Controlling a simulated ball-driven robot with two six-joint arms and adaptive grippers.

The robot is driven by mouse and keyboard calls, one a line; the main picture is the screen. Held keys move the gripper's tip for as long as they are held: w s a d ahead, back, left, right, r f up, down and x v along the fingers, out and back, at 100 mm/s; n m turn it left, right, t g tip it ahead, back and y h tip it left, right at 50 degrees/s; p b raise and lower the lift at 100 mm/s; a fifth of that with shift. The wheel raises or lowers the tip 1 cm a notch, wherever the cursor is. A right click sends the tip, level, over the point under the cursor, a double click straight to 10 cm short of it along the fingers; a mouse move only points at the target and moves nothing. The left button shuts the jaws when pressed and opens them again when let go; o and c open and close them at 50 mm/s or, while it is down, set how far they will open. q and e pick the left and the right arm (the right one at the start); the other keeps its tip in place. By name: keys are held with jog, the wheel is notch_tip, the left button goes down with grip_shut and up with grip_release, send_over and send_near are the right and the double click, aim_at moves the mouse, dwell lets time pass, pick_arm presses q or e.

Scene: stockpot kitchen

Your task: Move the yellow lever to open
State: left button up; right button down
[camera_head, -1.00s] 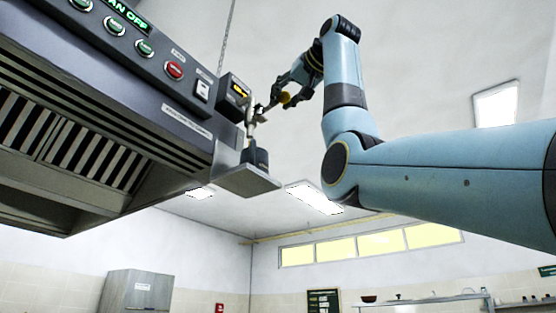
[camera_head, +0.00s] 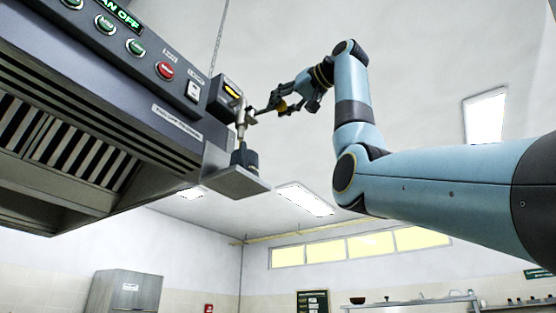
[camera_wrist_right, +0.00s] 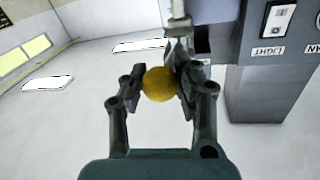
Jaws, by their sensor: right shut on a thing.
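The yellow lever shows in the right wrist view as a round yellow knob (camera_wrist_right: 159,84) between the two fingers of my right gripper (camera_wrist_right: 157,88). In the head view the yellow knob (camera_head: 282,106) is small and sits at the fingertips of my right gripper (camera_head: 284,104), beside a metal post on the hood's corner bracket. The gripper is shut on the knob. The lever's shaft is mostly hidden behind the knob and fingers. My left gripper is in neither view.
The dark range hood (camera_head: 100,120) fills the left, with a row of buttons and a green "FAN OFF" display (camera_head: 122,13). A small box with a yellow display (camera_head: 227,92) and the bracket plate (camera_head: 237,182) are close to my right gripper. Open air lies below the arm.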

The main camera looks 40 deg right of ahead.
jog(key=shift+s+d+r+h, duration=0.15)
jog(key=shift+d+r+h, duration=0.15)
jog(key=shift+d, duration=0.05)
dwell(0.5)
jog(key=c, duration=1.5)
grip_release()
jog(key=shift+o, duration=1.4)
jog(key=shift+d, duration=0.2)
jog(key=o, duration=0.3)
jog(key=shift+w+d+f, duration=0.2)
jog(key=shift+w+d, duration=0.1)
jog(key=shift+d, duration=0.15)
jog(key=shift+a, duration=0.45)
jog(key=shift+s+d, duration=0.1)
